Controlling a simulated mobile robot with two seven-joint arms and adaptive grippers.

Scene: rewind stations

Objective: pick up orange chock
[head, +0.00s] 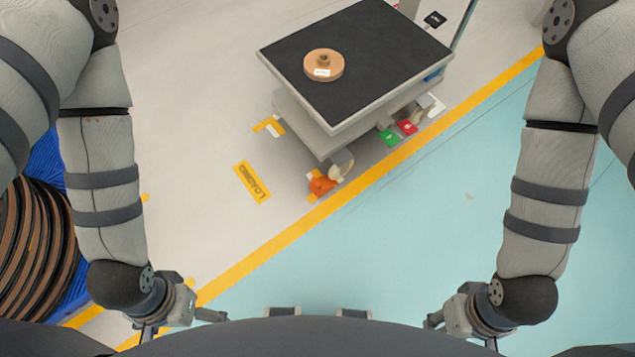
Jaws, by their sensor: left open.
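The orange chock (322,185) lies on the floor at the lower front corner of a black-topped cart, beside a pale wheel. It is small in the head view, and part of it may be hidden by the wheel. My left gripper (215,315) is at the lower left, open and empty, well away from the chock. My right gripper (432,320) is at the lower right, also far from the chock. Its fingers are mostly hidden, so I cannot tell whether it is open.
The cart (400,50) carries a brown reel (324,66). Green (389,137) and red (407,127) items sit along its side. A yellow floor label (252,182) lies left of it. Large brown coils (38,250) stand at the left. The teal floor (440,200) is clear.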

